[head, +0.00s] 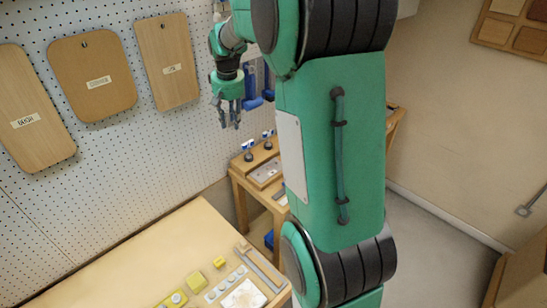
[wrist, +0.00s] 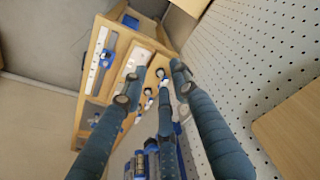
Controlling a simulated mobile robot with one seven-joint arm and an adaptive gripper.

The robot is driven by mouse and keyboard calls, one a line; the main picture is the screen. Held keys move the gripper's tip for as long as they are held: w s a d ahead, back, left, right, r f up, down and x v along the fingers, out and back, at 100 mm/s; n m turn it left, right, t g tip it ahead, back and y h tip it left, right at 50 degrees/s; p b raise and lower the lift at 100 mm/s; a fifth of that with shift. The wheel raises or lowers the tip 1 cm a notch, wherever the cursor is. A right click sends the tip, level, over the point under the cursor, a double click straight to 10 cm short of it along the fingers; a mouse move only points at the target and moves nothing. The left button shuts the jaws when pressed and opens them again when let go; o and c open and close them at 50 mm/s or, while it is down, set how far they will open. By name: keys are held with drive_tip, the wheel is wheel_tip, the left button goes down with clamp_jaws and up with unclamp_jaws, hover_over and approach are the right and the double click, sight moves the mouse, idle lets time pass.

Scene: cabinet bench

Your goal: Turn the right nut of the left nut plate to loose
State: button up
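My gripper (head: 229,123) hangs fingers-down in front of the pegboard in the head view, above and left of a small wooden bench (head: 243,184). Its dark fingers are spread apart with nothing between them; they also fill the middle of the wrist view (wrist: 156,85). On the bench, two dark round knobs, a left one (head: 249,156) and a right one (head: 268,145), stand near small blue-and-white tags. They may be the nuts; which plate each belongs to, and how far it is turned, I cannot tell. In the wrist view the fingers partly cover the bench parts.
The pegboard (head: 100,165) rises close to my gripper, with wooden boards (head: 92,75) and blue holders (head: 251,92) on it. A table (head: 130,270) in front carries yellow blocks (head: 196,281) and a white plate (head: 245,295). My green arm hides the small bench's right part.

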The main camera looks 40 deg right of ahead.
drive_tip(key=w+d+f+m+g+p, duration=0.1)
drive_tip(key=w+d+f, duration=0.2)
drive_tip(key=d+f, duration=0.3)
drive_tip(key=w+d+f+p, duration=0.1)
drive_tip(key=w+d+f, duration=0.3)
drive_tip(key=d, duration=0.5)
drive_tip(key=m+g+p, duration=0.1)
drive_tip(key=p, duration=0.1)
hover_over(276, 162)
wheel_tip(276, 162, down, 15)
drive_tip(key=shift+d+y, duration=0.25)
drive_tip(key=shift+y, duration=0.15)
drive_tip(key=shift+f, duration=0.15)
wheel_tip(276, 162, down, 14)
drive_tip(key=shift+r+p, duration=0.25)
drive_tip(key=shift+p, duration=0.1)
drive_tip(key=shift+c, duration=0.5)
clamp_jaws()
